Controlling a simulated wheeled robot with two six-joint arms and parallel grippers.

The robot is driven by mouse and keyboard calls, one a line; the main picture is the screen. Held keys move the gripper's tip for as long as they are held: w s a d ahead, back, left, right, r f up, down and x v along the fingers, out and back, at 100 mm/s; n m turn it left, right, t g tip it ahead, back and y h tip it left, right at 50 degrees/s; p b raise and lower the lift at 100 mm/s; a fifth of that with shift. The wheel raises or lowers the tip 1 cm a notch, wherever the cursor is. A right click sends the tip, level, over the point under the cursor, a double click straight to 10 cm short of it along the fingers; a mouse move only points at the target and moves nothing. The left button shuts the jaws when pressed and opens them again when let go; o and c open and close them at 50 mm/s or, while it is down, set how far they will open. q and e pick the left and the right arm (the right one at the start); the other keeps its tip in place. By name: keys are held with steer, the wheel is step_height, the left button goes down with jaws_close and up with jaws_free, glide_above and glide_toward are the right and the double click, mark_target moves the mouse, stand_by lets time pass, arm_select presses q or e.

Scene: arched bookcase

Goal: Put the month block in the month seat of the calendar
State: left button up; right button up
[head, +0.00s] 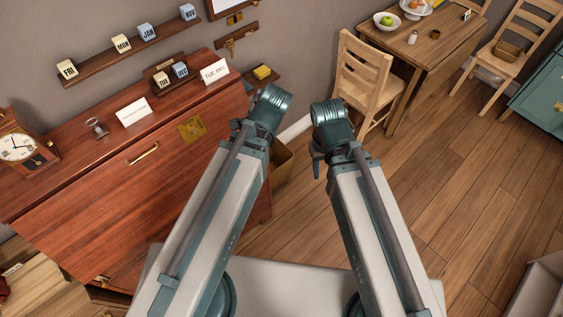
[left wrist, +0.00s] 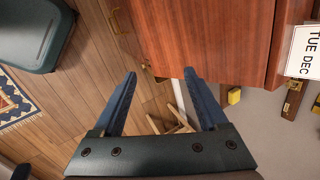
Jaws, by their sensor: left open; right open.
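The wooden calendar (head: 160,68) stands at the back of the red-brown desk in the head view. A cream TUE block (head: 162,80) is at its left and a blue DEC block (head: 181,70) at its right; how deeply each sits I cannot tell. A card (head: 215,72) to the right reads TUE DEC; it also shows in the left wrist view (left wrist: 306,52). My left gripper (left wrist: 160,75) is open and empty, beyond the desk's edge. My right gripper (head: 317,166) is in the air right of the desk, small and partly hidden by its arm.
A wall shelf (head: 101,58) holds FRI (head: 67,69), MON (head: 121,43), JAN (head: 147,32) and NOV (head: 188,12) blocks. A clock (head: 20,146), keys (head: 97,128) and a blank-looking card (head: 133,113) are on the desk. A chair (head: 368,80) stands to the right.

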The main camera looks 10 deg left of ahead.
arm_select(q)
steer(key=s+d+f+n+g+h+b, duration=0.1)
steer(key=s+d+f+n+g+h, duration=0.1)
steer(key=s+d+n, duration=0.4)
steer(key=s+d+f+g, duration=0.1)
steer(key=s+d, duration=0.2)
steer(key=shift+d+f+h+b, duration=0.35)
steer(key=shift+f+h+b, duration=0.05)
stand_by(0.7)
